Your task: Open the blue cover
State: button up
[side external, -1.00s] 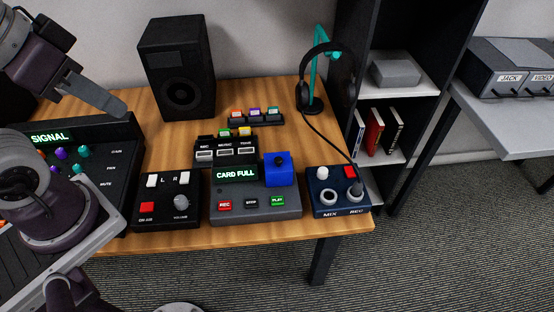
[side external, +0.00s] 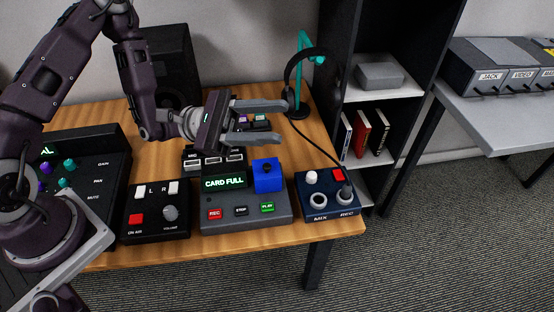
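The blue cover (side external: 267,176) is a small blue box with a dark round knob on top. It sits at the right rear of the grey recorder (side external: 245,215), beside the screen reading CARD FULL, and looks closed. My gripper (side external: 284,121) is above and behind the blue cover in the picture, pointing right. Its two fingers are spread apart with nothing between them. It is not touching the cover.
A dark blue MIX/REC box (side external: 328,205) stands right of the recorder, and a black ON AIR box (side external: 156,212) stands left. Headphones on a teal stand (side external: 302,70) are just beyond my fingertips, with a cable running down to the MIX/REC box. A black speaker (side external: 178,65) stands behind my arm.

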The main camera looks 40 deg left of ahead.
jog(key=w+a+f+n+t+y, duration=0.3)
jog(key=w+f+n+t+y, duration=0.1)
jog(key=f+n+t, duration=0.35)
jog(key=n+t+y, duration=0.5)
jog(key=n+y, duration=0.4)
jog(key=y, duration=0.2)
send_near(277, 167)
jog(key=w+r, duration=0.1)
jog(key=w+d+r, duration=0.1)
jog(key=w+r, duration=0.1)
jog(key=shift+g, duration=0.25)
jog(key=x, duration=0.6)
jog(key=shift+w+f, duration=0.1)
jog(key=shift+w, duration=0.1)
jog(key=shift+w+d+n, duration=0.15)
jog(key=shift+w+n, duration=0.1)
grip_shut()
